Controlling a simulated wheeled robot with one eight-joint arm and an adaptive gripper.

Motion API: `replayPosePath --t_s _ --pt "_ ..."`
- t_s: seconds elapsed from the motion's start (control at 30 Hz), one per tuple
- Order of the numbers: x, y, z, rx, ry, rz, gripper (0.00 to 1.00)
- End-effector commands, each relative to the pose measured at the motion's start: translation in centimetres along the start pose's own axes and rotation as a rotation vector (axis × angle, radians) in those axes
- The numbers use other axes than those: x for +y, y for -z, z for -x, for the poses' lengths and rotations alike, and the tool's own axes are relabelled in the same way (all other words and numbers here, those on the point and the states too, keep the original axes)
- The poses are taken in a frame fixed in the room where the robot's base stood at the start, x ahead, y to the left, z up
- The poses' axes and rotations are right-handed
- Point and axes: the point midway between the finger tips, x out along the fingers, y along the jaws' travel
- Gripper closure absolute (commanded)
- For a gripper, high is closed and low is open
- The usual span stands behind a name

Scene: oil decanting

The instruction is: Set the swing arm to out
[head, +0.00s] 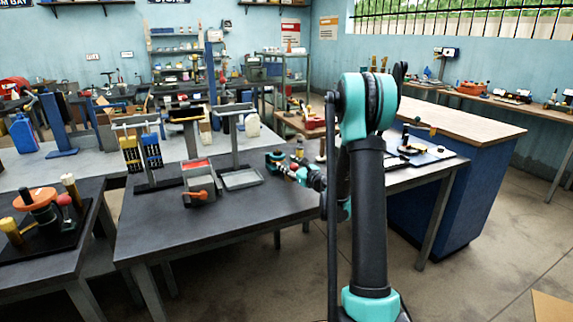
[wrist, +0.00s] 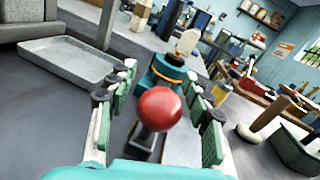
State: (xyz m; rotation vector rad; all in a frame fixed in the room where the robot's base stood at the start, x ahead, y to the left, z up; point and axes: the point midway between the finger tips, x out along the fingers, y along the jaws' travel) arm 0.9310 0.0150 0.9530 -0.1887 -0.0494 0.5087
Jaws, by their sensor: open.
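My gripper (wrist: 160,112) is open in the wrist view, one green-padded finger row on each side. A round red knob (wrist: 160,108) sits between the fingers, close to the camera; I cannot tell if a finger touches it. Behind it stands a teal fixture (wrist: 163,72) with a cream paddle-shaped piece above. I take the knob to be on the swing arm, but the arm's bar is mostly hidden behind it. In the head view my gripper (head: 305,176) is small at the table's right part, beside the teal fixture (head: 274,158). The swing arm's setting cannot be read.
A grey tray (head: 242,179) lies left of the fixture, under a post stand. A grey box with red and orange parts (head: 200,184) stands further left on the dark table (head: 195,230). A dark mat with small parts (head: 425,154) lies to the right.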

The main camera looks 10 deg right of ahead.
Motion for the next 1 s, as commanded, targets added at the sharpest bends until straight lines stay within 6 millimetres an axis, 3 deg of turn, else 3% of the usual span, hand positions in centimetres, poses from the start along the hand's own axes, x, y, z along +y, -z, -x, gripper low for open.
replayPosePath --t_s 0.07,0.5,1.0 --pt "0.0 0.0 0.0 0.0 0.0 0.0 0.5" --pt "0.01 0.0 0.01 0.0 0.0 0.0 1.0" --pt "-0.53 0.13 0.15 -0.005 -0.029 0.0 1.0"
